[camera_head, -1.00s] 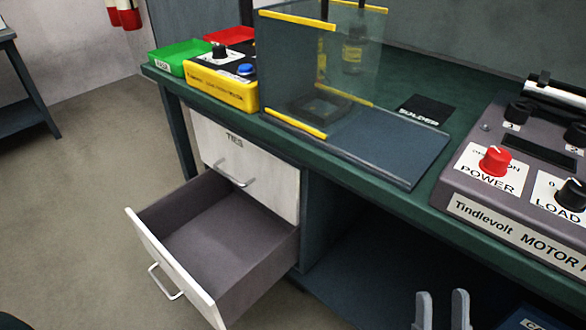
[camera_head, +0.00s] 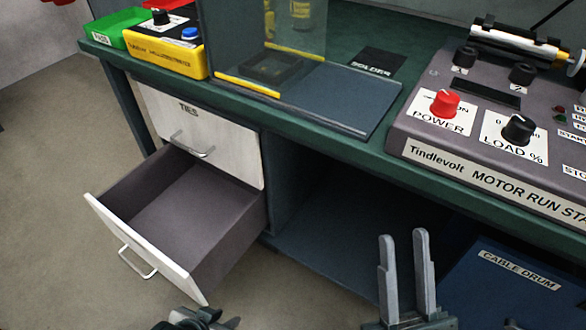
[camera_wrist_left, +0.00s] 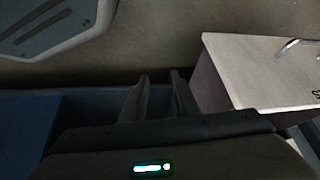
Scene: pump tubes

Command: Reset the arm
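My right gripper (camera_head: 403,236) stands at the lower middle right of the head view. Its two grey fingers point up with a gap between them, and nothing is between them. It appears in front of the open space under the bench. A dark part of my left gripper (camera_head: 205,318) shows at the bottom edge of the head view, right of the open drawer's front; most of it is cut off. In the left wrist view its two dark fingers (camera_wrist_left: 158,88) stand a little apart with nothing seen between them.
An open, empty drawer (camera_head: 185,215) sticks out below the shut TIES drawer (camera_head: 205,135). A white drawer front (camera_wrist_left: 260,70) shows right of the fingers in the wrist view. The bench (camera_head: 335,140) carries a motor run station (camera_head: 480,170). A blue CABLE DRUM box (camera_head: 510,290) stands below.

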